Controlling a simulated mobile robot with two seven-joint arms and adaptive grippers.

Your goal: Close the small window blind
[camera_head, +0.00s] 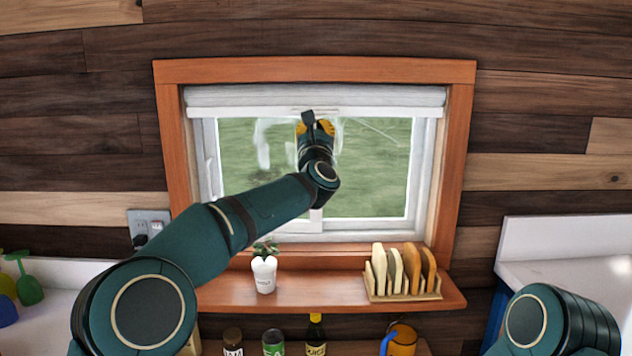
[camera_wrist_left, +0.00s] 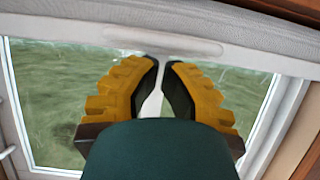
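The small window blind (camera_head: 230,97) is a pale, off-white roll gathered at the top of the wood-framed window, with most of the glass uncovered below it. A pale rounded handle (camera_wrist_left: 160,41) sits in the middle of its bottom rail. My left gripper (camera_head: 315,122) is raised in front of the window, just under the handle. In the left wrist view its yellow-and-black fingers (camera_wrist_left: 162,66) point up at the handle, tips close together with a narrow gap. I cannot tell if the tips touch the handle. My right gripper is out of view.
Below the window, a wooden shelf (camera_head: 327,291) holds a potted plant (camera_head: 264,273) and a rack of boards (camera_head: 403,272). Jars and bottles (camera_head: 273,343) stand lower down. White counters (camera_head: 565,255) lie at both sides. My left arm passes above the shelf.

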